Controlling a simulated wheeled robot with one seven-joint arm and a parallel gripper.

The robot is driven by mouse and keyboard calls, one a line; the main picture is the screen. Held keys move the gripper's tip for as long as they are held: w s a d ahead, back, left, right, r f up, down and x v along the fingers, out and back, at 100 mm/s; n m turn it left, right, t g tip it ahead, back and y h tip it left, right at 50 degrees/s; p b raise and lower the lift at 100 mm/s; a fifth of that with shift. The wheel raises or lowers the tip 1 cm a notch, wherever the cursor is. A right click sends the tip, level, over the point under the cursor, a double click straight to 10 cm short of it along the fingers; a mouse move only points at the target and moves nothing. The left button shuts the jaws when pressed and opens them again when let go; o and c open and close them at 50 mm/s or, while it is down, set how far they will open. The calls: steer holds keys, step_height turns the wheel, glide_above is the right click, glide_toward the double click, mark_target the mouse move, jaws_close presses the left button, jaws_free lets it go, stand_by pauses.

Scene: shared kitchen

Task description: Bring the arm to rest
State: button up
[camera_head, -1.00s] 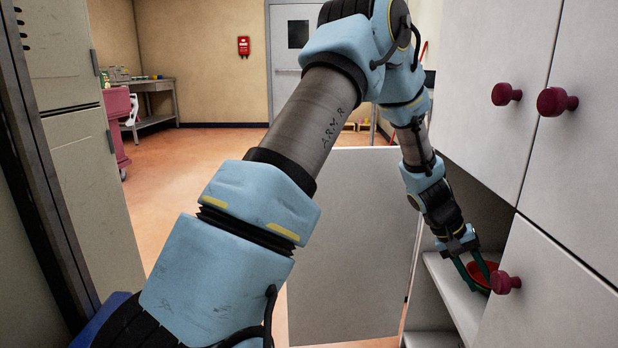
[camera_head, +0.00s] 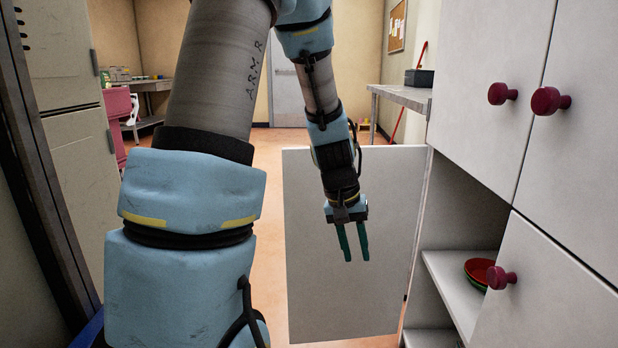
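My gripper (camera_head: 354,256) hangs in front of the open cabinet door, pointing down. Its two green fingers are apart with nothing between them. My arm reaches from the lower left up past the top of the picture and back down to the gripper. A red bowl (camera_head: 480,268) with a green rim or bowl under it sits on the cabinet shelf (camera_head: 447,285) at the right, clear of my gripper. Part of the red bowl is hidden behind a cabinet knob and the closed door edge.
The open white cabinet door (camera_head: 320,300) stands out behind my gripper. Closed cabinet doors with dark red knobs (camera_head: 550,101) fill the right side. A grey locker (camera_head: 75,140) stands at the left. A side table (camera_head: 405,97) with a dark box is farther back. Orange floor is free beyond.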

steer(key=s+a+r+n+t+y, duration=0.1)
steer(key=s+a+r, duration=0.15)
steer(key=a, duration=0.65)
steer(key=s+a+r+n+y, duration=0.15)
steer(key=s+a, duration=0.25)
steer(key=a, duration=0.4)
step_height(320, 180, up, 28)
steer(key=p, duration=2.8)
steer(key=shift+w+d+f+m+p, duration=0.2)
steer(key=shift+w+m+p, duration=0.1)
steer(key=shift+m, duration=0.15)
steer(key=o, duration=0.3)
steer(key=shift+r, duration=0.1)
steer(key=shift+c, duration=0.2)
